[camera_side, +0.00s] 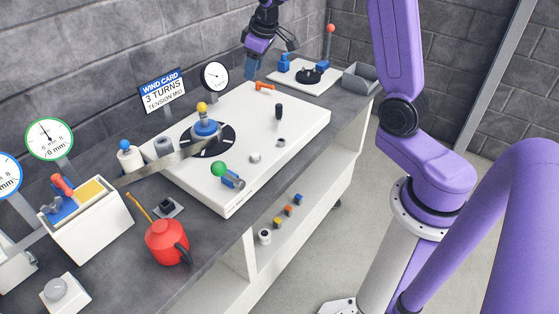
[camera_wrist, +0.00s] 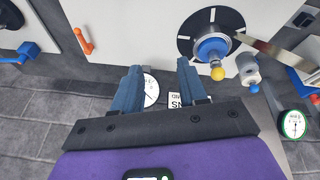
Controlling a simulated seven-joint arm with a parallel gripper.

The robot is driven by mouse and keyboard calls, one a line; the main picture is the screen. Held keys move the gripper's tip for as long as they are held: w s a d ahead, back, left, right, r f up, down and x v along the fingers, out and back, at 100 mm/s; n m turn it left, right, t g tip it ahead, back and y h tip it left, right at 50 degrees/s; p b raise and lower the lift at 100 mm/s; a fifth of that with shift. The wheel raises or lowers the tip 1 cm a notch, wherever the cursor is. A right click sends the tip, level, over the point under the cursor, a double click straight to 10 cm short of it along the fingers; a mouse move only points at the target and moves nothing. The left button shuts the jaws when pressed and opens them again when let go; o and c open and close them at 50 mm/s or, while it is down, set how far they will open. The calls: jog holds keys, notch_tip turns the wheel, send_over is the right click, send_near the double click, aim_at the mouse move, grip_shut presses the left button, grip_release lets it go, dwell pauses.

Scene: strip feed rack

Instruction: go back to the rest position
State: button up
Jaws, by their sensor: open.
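My gripper (camera_side: 250,66) is raised in the air above the back of the bench, near the wall in the side view. In the wrist view my gripper (camera_wrist: 158,80) shows its two blue fingers apart with nothing between them. Below it is a white machine plate (camera_side: 285,122) bearing a black disc with a blue hub (camera_side: 205,130) and a yellow knob. The hub also shows in the wrist view (camera_wrist: 212,48). A metal strip (camera_side: 165,163) runs from the disc toward a white box at the left.
An orange lever (camera_side: 264,86), a black upright handle (camera_side: 278,111) and a green ball knob (camera_side: 218,169) stand on the plate. A wind card sign (camera_side: 162,90) and a dial (camera_side: 214,76) stand behind it. A red oil can (camera_side: 166,243) stands at the front. A grey bin (camera_side: 360,78) is far right.

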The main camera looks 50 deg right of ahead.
jog(key=s+a+n+g+y, duration=0.15)
jog(key=s+a+n, duration=0.35)
jog(key=s+a, duration=1.05)
jog(key=s+d+f+n+g, duration=0.1)
jog(key=s+n, duration=0.3)
jog(key=s, duration=1.7)
jog(key=shift+d+f+g+h, duration=0.25)
jog(key=shift+g+h, duration=0.2)
jog(key=shift+g, duration=0.1)
